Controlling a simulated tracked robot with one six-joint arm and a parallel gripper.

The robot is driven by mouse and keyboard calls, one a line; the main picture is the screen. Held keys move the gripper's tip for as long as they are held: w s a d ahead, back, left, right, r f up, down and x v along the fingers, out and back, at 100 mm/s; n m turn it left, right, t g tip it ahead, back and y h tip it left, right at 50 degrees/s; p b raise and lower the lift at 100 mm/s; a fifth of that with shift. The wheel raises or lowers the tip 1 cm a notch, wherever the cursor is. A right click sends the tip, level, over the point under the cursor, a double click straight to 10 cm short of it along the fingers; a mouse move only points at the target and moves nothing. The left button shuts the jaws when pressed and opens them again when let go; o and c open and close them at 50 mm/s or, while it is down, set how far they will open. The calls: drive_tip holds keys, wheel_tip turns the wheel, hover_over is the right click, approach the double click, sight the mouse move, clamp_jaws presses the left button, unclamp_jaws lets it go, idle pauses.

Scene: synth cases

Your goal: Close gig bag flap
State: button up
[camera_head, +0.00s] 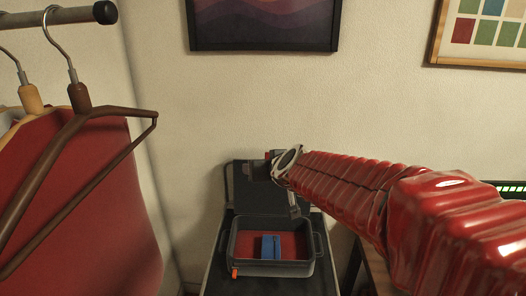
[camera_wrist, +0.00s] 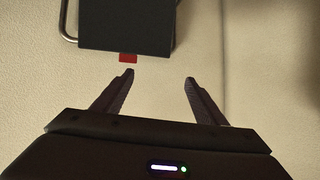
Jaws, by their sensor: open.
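The gig bag (camera_head: 308,268) is a dark open case with a red lining and a blue object (camera_head: 271,246) inside. Its dark flap (camera_head: 250,178) appears to stand up at the back, partly hidden by my arm's end. In the wrist view the flap (camera_wrist: 127,27) is a dark panel at the top, with a red tab (camera_wrist: 128,58) on its edge. My gripper (camera_wrist: 158,78) is open and empty. The tab lies just beyond the left fingertip, with no clear contact. In the head view the fingers are hard to make out beside the flap.
The case rests on a dark seat or stand (camera_head: 215,285) against the wall. A metal tube (camera_wrist: 66,25) shows beside the flap. A rail with hangers (camera_head: 75,130) and red clothing (camera_head: 110,220) fills the left. Pictures (camera_head: 265,22) hang above; the wall between is bare.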

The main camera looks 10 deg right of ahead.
drive_tip(key=w+d+f+m+h, duration=0.1)
drive_tip(key=w+d+f+h, duration=0.1)
drive_tip(key=w, duration=0.4)
drive_tip(key=w+d+f+m+t+h, duration=0.1)
drive_tip(key=w+d+f+h, duration=0.1)
drive_tip(key=w, duration=0.4)
drive_tip(key=shift+d+f, duration=0.2)
drive_tip(key=shift+w, duration=0.25)
drive_tip(key=shift+d+x, duration=0.2)
drive_tip(key=shift+x, duration=6.55)
drive_tip(key=shift+r, duration=0.1)
drive_tip(key=shift+c, duration=0.3)
